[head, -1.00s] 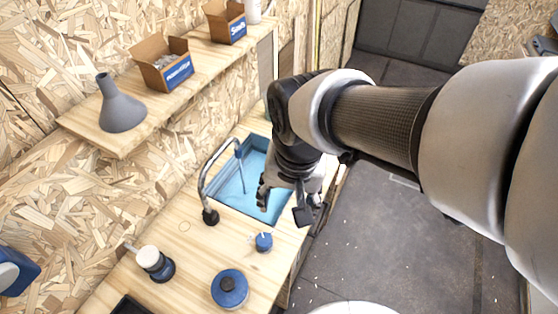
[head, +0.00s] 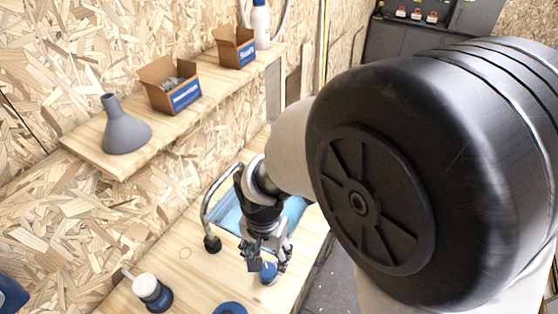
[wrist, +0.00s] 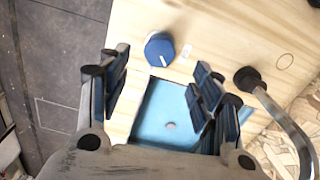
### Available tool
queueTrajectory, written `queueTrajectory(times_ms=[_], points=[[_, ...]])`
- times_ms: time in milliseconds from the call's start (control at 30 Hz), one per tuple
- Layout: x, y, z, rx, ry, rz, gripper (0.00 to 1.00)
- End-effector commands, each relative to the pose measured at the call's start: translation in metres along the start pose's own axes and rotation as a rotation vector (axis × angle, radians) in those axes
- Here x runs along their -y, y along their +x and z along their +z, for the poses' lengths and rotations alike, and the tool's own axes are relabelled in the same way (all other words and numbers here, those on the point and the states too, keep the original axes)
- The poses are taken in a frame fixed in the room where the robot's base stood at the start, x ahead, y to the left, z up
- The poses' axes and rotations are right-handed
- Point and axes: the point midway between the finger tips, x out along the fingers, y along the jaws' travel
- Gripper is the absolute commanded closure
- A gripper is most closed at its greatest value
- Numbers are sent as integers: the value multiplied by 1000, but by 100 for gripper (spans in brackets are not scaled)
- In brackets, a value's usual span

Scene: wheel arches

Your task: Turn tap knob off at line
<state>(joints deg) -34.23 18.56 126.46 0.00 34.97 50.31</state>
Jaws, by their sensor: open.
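The blue round tap knob (head: 268,275) sits on the wooden counter at the near end of the sink. In the wrist view the knob (wrist: 159,49) shows a white pointer line on its top, and a small white mark (wrist: 185,52) lies on the counter to its right. My gripper (head: 267,261) is open and empty, above the knob and partly covering it in the head view. In the wrist view the knob stands just beyond the gap between my fingers (wrist: 160,78), with no contact visible. The curved metal tap (head: 207,198) rises beside the blue sink (wrist: 165,115).
A white-topped blue container (head: 148,287) and a blue round object (head: 230,308) stand on the counter nearby. The shelf (head: 88,150) above holds a grey funnel (head: 125,132), two cardboard boxes and a bottle. The tap's dark base (wrist: 247,79) is right of my fingers.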

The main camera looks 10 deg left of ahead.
Motion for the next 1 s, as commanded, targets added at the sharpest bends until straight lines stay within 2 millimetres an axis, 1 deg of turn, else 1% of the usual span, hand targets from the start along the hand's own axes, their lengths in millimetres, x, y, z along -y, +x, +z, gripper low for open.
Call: queueTrajectory(times_ms=[33,200,300,400,533,767,1000], points=[[-1,15,1,3,0,4,41],[-1,47,1,2,0,3,41],[-1,60,0,2,0,2,41],[-1,68,0,1,0,2,41],[0,72,0,0,0,0,41],[0,72,0,0,0,0,41],[0,72,0,0,0,0,56]])
